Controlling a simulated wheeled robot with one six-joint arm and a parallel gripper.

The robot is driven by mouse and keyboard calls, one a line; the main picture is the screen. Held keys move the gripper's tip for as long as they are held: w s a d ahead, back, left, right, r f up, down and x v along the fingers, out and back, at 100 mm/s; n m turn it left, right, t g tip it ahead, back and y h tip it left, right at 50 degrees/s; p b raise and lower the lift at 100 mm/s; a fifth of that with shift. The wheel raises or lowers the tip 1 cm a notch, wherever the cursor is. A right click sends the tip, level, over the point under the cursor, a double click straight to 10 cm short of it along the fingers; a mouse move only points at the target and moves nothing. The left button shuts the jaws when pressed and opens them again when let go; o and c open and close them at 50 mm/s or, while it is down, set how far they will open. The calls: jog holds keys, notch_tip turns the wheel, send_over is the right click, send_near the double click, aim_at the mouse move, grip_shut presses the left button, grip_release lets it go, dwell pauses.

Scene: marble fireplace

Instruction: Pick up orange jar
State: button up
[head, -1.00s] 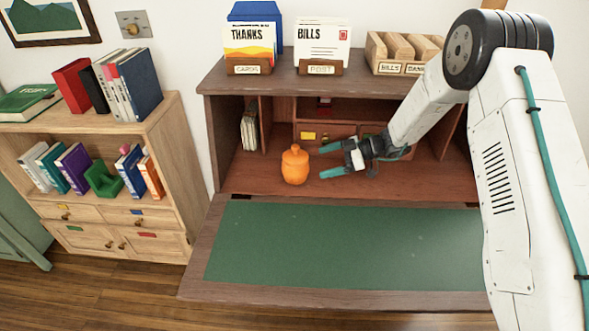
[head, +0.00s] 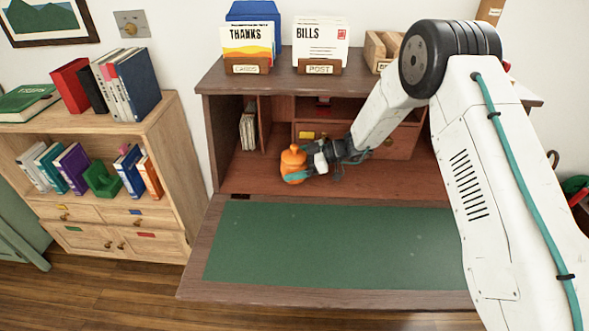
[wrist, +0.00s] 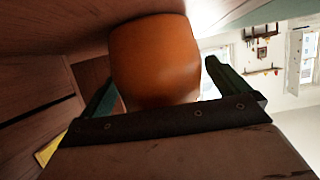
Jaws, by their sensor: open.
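The orange jar (head: 293,160) with a knobbed lid stands upright on the desk's inner shelf, left of the middle. My gripper (head: 294,174) reaches it from the right, with a teal finger in front of the jar's lower part. In the wrist view the jar (wrist: 155,60) fills the space between the two fingers of my gripper (wrist: 158,82), one on each side. The jaws are open around the jar. The far finger is hidden behind the jar in the head view.
The desk (head: 215,255) has a fold-down front with a green writing mat (head: 330,240), which is clear. Behind the jar are small drawers (head: 395,142) and upright papers (head: 248,130) in a slot. Card holders (head: 320,67) stand on top. A bookcase (head: 170,125) is at left.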

jog(key=c, duration=1.2)
jog(key=shift+c, duration=0.3)
jog(key=shift+r, duration=0.15)
